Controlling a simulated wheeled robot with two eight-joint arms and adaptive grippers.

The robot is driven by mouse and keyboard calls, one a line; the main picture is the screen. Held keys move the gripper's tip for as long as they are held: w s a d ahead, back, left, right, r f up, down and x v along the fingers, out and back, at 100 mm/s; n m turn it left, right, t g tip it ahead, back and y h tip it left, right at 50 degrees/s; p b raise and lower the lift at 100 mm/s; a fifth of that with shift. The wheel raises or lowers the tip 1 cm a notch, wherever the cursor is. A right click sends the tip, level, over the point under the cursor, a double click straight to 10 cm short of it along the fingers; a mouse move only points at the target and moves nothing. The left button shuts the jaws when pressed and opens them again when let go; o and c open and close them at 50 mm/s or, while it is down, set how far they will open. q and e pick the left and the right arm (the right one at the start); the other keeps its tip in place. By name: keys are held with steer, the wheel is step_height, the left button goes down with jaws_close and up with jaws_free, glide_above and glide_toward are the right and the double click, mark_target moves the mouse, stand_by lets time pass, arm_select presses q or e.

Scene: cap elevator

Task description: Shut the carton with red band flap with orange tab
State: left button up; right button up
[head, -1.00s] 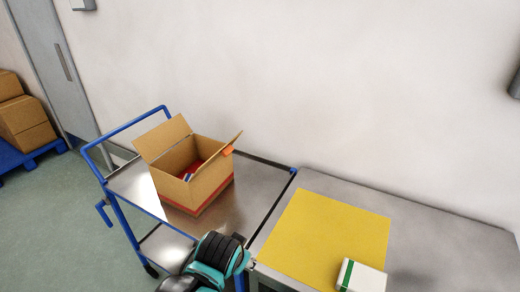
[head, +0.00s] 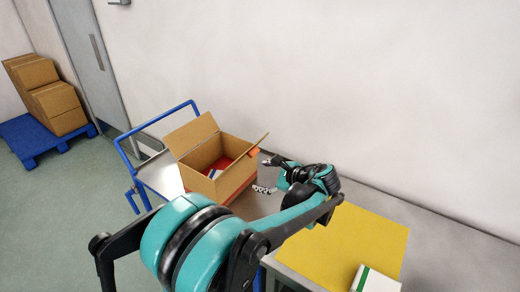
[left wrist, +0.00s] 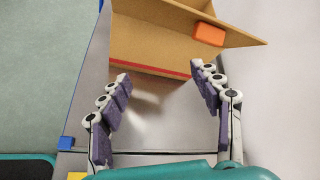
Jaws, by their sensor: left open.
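An open brown carton with a red band (head: 214,165) stands on the metal trolley. One flap stands up at its left back. The flap with the orange tab (head: 253,152) leans outward on its right side. In the left wrist view the orange tab (left wrist: 209,34) shows on the flap, ahead of the fingers. My left gripper (head: 265,175) is open just right of the carton, with its fingers towards it. In the left wrist view my left gripper (left wrist: 162,92) is empty, its fingertips apart from the carton wall. My right gripper is not in view.
The trolley (head: 160,178) has a blue handle frame at its left. A yellow mat (head: 350,245) and a white box with a green stripe (head: 376,281) are on the bench at right. Stacked cartons (head: 52,100) stand on a blue pallet far left. A wall rises behind.

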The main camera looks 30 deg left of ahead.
mark_target(256, 153)
arm_select(q)
steer(key=shift+w+m+g+y+p, duration=1.15)
steer(key=shift+w+m+y, duration=1.25)
steer(key=shift+w+y, duration=1.2)
steer(key=a, duration=0.2)
steer(key=a+b, duration=0.1)
steer(key=a, duration=0.1)
steer(key=w+a+r, duration=0.1)
steer(key=a, duration=0.1)
steer(key=shift+a, duration=0.25)
